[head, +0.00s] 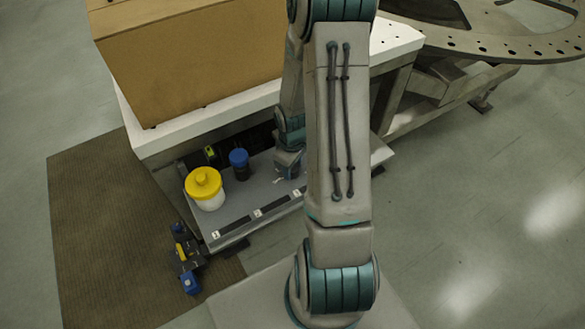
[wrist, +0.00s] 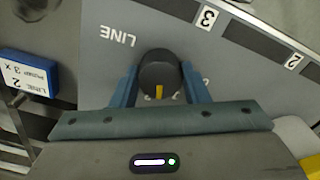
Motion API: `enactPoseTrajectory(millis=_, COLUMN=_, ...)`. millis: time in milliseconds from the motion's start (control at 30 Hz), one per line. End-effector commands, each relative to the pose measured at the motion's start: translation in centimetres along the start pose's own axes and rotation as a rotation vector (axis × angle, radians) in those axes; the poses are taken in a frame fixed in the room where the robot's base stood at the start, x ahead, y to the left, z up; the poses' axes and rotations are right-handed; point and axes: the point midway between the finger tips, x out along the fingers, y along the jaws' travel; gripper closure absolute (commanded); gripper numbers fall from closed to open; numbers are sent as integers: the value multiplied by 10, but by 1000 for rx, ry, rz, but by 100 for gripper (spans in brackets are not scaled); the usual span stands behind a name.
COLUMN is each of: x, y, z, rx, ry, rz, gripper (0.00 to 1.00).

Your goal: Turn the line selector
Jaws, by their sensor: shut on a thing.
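The line selector is a round black knob (wrist: 158,70) with a yellow pointer mark, on a grey plate (wrist: 105,65) beside the upside-down word LINE. In the wrist view my gripper (wrist: 160,90) has a blue finger on each side of the knob and is shut on it. The yellow mark points to the bottom of the wrist view, toward my palm. The numbers 3 and 2 stand on a dark strip (wrist: 262,42) at upper right. In the head view my arm hides the knob.
A white jar with a yellow lid (head: 205,190) and a dark jar with a blue cap (head: 239,165) stand on the grey shelf. A large cardboard box (head: 190,60) sits on the white top (head: 150,140) above. Clear floor lies to the right.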

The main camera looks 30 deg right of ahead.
Motion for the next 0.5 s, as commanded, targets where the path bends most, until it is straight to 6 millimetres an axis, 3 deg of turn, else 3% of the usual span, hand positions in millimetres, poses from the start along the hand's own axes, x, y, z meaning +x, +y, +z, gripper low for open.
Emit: enactPoseTrajectory(millis=500, x=0, y=0, z=-1, rx=256, ry=-1, rz=1, gripper=82)
